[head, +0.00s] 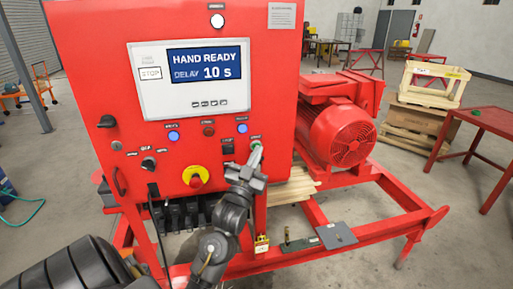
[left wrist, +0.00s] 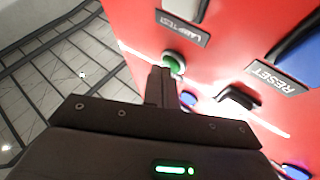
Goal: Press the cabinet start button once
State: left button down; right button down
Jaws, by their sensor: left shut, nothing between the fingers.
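The red cabinet (head: 85,85) stands in front of me, with a lit display (head: 204,66) reading "HAND READY" and "DELAY 10 s". My left gripper (head: 256,152) is shut and empty at the lower right of the panel. Its tips partly cover a green button (head: 256,144). In the left wrist view the green button (left wrist: 174,63) is just beyond the tips of my left gripper (left wrist: 160,76); I cannot tell whether they touch. A "LAMP TEST" plate and a "RESET" plate show nearby. My right gripper is not in view.
A red motor (head: 340,133) and skid frame (head: 375,228) stand to the right.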

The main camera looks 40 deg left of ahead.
pick_arm(q)
jog(key=shift+w+a, duration=0.1)
jog(key=shift+a, duration=0.05)
dwell(0.3)
jog(key=shift+s+d+p, duration=0.3)
jog(key=shift+s+d, duration=0.2)
jog(key=shift+d, duration=0.2)
jog(key=shift+d, duration=0.1)
jog(key=s+d, duration=0.1)
jog(key=d, duration=0.1)
jog(key=s+d+p, duration=0.1)
jog(key=d, duration=0.1)
jog(key=shift+s, duration=0.4)
dwell(0.7)
